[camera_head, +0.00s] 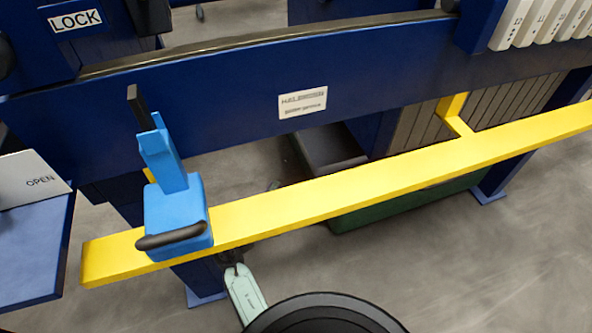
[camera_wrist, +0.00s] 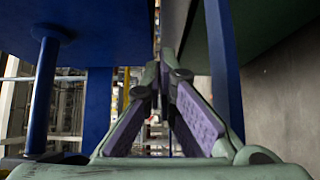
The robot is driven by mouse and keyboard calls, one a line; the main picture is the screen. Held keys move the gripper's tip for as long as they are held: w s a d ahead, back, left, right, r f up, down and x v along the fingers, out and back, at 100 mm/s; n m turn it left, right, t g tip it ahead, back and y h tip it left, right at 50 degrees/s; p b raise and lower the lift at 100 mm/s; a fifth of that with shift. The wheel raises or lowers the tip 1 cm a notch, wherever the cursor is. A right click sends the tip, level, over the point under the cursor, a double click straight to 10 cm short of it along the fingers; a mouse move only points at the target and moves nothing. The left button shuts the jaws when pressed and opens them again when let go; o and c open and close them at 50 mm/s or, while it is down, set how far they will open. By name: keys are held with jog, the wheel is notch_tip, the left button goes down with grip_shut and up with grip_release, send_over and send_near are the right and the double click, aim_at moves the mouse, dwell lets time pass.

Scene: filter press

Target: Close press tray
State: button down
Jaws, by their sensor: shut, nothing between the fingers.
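A dark green tray edge (camera_head: 405,205) shows low under the press in the head view, behind the yellow bar; most of the tray is hidden. A dark green panel (camera_wrist: 275,28), which may be its underside, fills the upper right of the wrist view. My gripper (camera_wrist: 167,70) is shut and empty in the wrist view, its purple-padded fingers meeting at the tips. It points between a blue panel on the left and the green panel on the right. In the head view a pale green part of my arm shows below the yellow bar; the fingertips are hidden there.
A yellow bar (camera_head: 350,197) crosses in front of the blue press beam (camera_head: 220,105). A bright blue lever block (camera_head: 178,215) with a dark handle sits on the bar. Blue legs (camera_head: 490,190) stand below. Grey floor is clear at lower right.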

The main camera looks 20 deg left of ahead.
jog(key=p, duration=0.2)
send_near(308, 154)
jog(key=w+a, duration=0.2)
jog(key=w, duration=0.1)
jog(key=shift+w+d+r+p, duration=0.1)
jog(key=shift+w+d+p, duration=0.1)
jog(key=shift+w+d, duration=0.4)
jog(key=shift+w+d+p, duration=0.2)
jog(key=shift+w+d, duration=0.15)
jog(key=shift+d, duration=0.4)
jog(key=shift+w+d, duration=0.15)
jog(key=shift+d, duration=0.1)
jog(key=w+d+b, duration=0.2)
jog(key=w+d, duration=0.1)
jog(key=d, duration=0.2)
jog(key=w+d+b, duration=0.2)
jog(key=w+d, duration=0.2)
jog(key=d, duration=0.1)
jog(key=w+d+b, duration=0.2)
jog(key=w+d, duration=0.1)
jog(key=d, duration=0.2)
jog(key=shift+w+d, duration=0.3)
jog(key=shift+d, duration=0.05)
jog(key=shift+w+d+r, duration=0.1)
jog(key=shift+w+d, duration=0.1)
jog(key=shift+d, duration=0.05)
jog(key=shift+d, duration=0.1)
